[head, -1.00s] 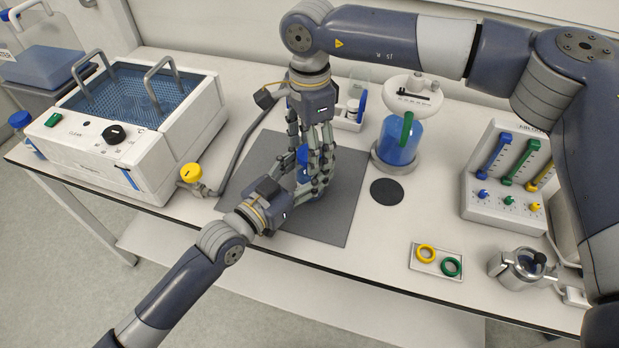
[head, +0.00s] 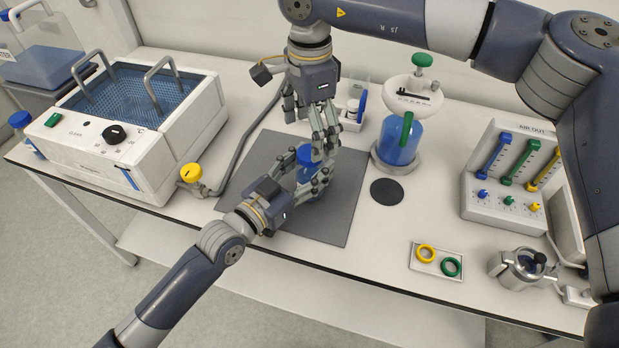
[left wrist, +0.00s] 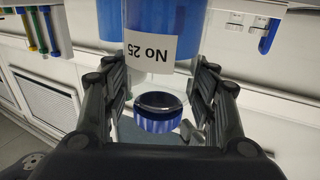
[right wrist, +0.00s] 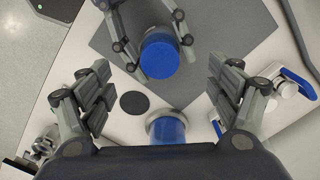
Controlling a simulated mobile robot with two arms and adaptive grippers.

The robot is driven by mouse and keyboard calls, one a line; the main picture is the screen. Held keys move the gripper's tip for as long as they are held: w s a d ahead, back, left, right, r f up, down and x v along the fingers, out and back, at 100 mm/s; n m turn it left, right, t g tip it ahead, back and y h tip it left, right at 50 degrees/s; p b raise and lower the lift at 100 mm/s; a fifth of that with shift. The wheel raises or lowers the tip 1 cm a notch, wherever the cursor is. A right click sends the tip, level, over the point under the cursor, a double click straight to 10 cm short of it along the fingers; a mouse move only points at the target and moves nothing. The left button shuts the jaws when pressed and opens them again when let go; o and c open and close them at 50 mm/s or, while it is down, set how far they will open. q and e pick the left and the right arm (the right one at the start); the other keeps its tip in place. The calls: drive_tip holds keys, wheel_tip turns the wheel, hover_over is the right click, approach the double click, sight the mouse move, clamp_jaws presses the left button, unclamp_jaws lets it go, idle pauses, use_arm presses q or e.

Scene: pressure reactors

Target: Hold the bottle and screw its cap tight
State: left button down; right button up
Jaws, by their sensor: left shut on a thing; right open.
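The bottle (head: 303,174) stands on the grey mat with its blue cap (head: 305,155) on top. My left gripper (head: 312,183) is shut on the bottle's body from the front. In the left wrist view the bottle's label (left wrist: 150,46) reads "No 25" upside down, between the fingers, and the ribbed blue cap (left wrist: 158,122) shows below it. My right gripper (head: 312,128) is open above and behind the cap. In the right wrist view the cap (right wrist: 159,59) lies beyond the spread fingers, apart from them. Whether the cap is tight cannot be told.
The grey mat (head: 260,165) lies under the bottle. A water bath (head: 180,135) with a yellow-knobbed valve (head: 191,173) stands left. A blue vessel (head: 398,140) with a white top stands right of the mat. A small tray with rings (head: 425,268) and a metal pot (head: 515,266) are at front right.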

wheel_tip(320, 180, up, 12)
idle(0.6)
use_arm(q)
drive_tip(key=c, duration=0.6)
unclamp_jaws()
drive_tip(key=v, duration=1.2)
